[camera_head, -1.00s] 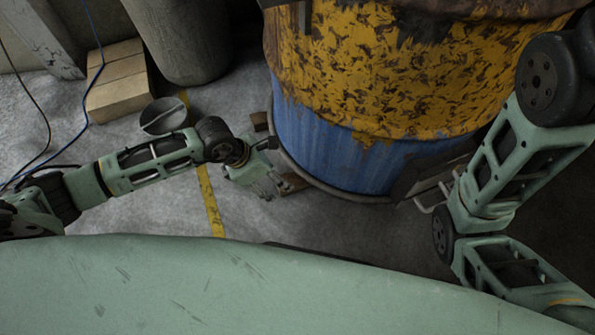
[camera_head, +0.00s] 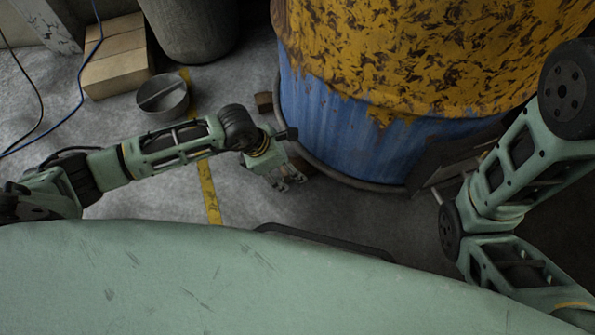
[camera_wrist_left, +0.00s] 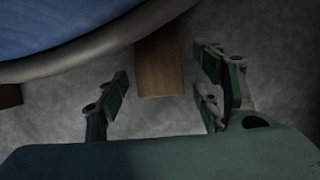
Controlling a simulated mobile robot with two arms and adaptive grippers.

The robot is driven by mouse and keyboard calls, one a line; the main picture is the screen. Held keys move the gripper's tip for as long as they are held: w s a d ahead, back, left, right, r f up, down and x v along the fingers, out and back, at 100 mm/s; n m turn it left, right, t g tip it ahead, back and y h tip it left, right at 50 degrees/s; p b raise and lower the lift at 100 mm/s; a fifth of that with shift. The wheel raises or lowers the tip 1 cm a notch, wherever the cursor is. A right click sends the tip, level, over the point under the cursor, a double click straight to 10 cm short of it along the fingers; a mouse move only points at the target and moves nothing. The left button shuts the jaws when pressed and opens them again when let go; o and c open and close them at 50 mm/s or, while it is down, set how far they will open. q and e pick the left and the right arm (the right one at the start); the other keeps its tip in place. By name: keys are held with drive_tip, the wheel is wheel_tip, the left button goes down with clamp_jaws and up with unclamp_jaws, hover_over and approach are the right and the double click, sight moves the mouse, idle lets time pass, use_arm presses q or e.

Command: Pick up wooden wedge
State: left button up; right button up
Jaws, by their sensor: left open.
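The wooden wedge (camera_wrist_left: 160,66) is a brown block. In the left wrist view it sticks out from under the rim of the barrel, on the concrete floor, between and just beyond my open left fingers (camera_wrist_left: 165,95). The fingers do not touch it. In the head view my left gripper (camera_head: 287,184) is low beside the foot of the barrel, and the wedge is mostly hidden near it. My right arm (camera_head: 500,200) shows at the right, but its gripper is out of view.
The blue and yellow barrel (camera_head: 350,130) with its base rim stands close to the gripper. Another wooden block (camera_head: 264,103) lies at its left foot. A metal bowl (camera_head: 162,97), a cardboard box (camera_head: 115,55) and a grey drum (camera_head: 190,25) stand at the back left.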

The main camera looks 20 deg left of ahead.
use_arm(q)
drive_tip(key=shift+f, duration=0.1)
drive_tip(key=c, duration=1.3)
